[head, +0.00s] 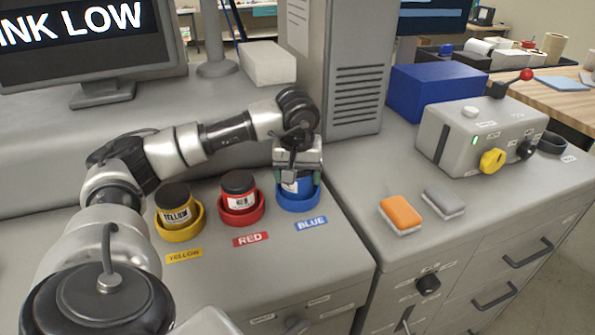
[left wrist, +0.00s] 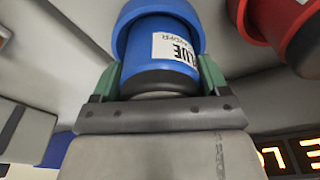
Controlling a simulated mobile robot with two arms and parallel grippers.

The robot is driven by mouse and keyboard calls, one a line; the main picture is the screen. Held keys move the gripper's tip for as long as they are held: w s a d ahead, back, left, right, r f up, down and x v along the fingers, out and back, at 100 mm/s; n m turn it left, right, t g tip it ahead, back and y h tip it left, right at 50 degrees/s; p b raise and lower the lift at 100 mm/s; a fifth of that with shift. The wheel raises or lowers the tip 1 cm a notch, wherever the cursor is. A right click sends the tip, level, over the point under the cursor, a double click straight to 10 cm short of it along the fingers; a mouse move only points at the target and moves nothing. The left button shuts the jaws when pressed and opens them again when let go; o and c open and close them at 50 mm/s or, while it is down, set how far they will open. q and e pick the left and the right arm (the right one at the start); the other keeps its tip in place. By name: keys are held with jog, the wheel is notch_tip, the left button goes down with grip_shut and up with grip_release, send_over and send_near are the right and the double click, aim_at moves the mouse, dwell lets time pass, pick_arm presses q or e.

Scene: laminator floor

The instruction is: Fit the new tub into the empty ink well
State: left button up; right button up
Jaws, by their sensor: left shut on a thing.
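The blue tub (head: 297,187) with a white label is at the blue ink well (head: 299,204), above the BLUE tag (head: 311,223). My left gripper (head: 298,176) reaches down over the well and is shut on the tub. In the left wrist view, the green fingers of the gripper (left wrist: 160,76) clasp both sides of the tub (left wrist: 160,62). The tub's far end is inside the blue well's rim (left wrist: 122,36). Its bottom is hidden, so I cannot tell whether it is fully seated. My right gripper is not in view.
The red tub (head: 239,188) and yellow tub (head: 175,207) stand in their wells just left of the blue one. A grey tower (head: 357,90) rises behind. Orange (head: 400,213) and grey (head: 444,202) blocks lie at right. A screen (head: 85,30) reads INK LOW.

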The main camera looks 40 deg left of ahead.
pick_arm(q)
jog(key=shift+d+f+b, duration=0.1)
jog(key=shift+f+b, duration=0.2)
jog(key=o, duration=1.1)
jog(key=shift+r+p, duration=0.5)
jog(key=shift+r, duration=0.05)
jog(key=shift+r+b, duration=0.35)
jog(key=shift+b, duration=0.05)
jog(key=r, duration=0.6)
jog(key=s+d+r, duration=0.1)
jog(key=r, duration=0.3)
jog(key=shift+s, duration=0.1)
jog(key=shift+s+r, duration=0.1)
jog(key=shift+r, duration=0.3)
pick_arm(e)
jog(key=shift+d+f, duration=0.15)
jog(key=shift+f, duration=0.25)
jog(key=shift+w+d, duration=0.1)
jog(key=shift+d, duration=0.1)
